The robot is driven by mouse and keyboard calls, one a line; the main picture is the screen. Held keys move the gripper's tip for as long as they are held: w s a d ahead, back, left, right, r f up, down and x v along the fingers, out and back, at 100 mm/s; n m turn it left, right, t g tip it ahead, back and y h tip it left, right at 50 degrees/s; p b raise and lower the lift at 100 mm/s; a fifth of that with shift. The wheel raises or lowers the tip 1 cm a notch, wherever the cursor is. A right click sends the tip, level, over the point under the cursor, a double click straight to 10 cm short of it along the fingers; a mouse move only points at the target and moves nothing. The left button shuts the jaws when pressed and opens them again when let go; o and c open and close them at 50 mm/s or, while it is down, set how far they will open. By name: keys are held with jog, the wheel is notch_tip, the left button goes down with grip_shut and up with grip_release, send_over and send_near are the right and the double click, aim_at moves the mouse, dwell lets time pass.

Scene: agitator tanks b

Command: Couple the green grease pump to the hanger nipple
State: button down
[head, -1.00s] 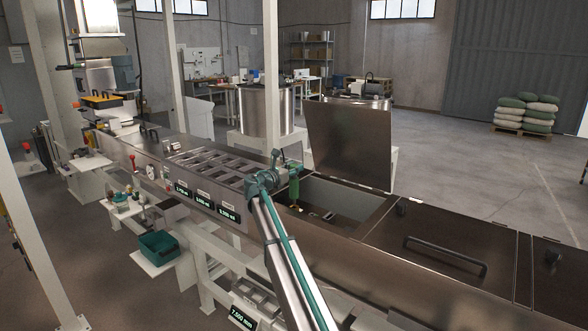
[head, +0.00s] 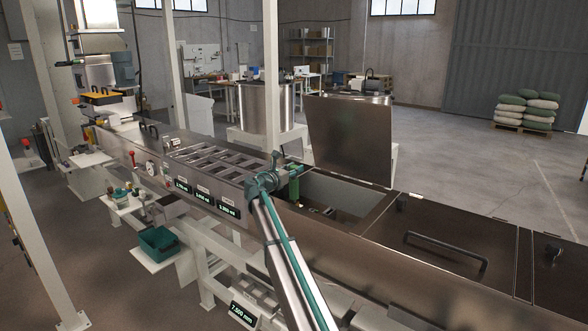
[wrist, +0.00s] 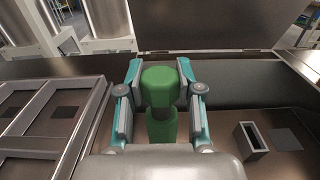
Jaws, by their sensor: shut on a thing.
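The green grease pump (wrist: 160,92) stands between the fingers of my gripper (wrist: 160,100) in the wrist view, with its rounded green cap up and a darker neck below it. My gripper is shut on the pump. In the head view the pump (head: 294,187) shows as a small green upright shape beside my gripper (head: 285,178), at the left end of the open tank bay. The lower end of the pump is hidden. I cannot make out the hanger nipple in either view.
The open tank bay (head: 338,196) has a raised steel lid (head: 348,135) behind it. A rectangular open socket (wrist: 251,137) stands on the bay floor to the right. A slotted steel grid (wrist: 40,120) lies left. A closed lid with a handle (head: 445,250) covers the right.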

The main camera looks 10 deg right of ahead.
jog(key=shift+f, duration=0.45)
jog(key=c, duration=0.7)
grip_release()
jog(key=shift+f, duration=0.1)
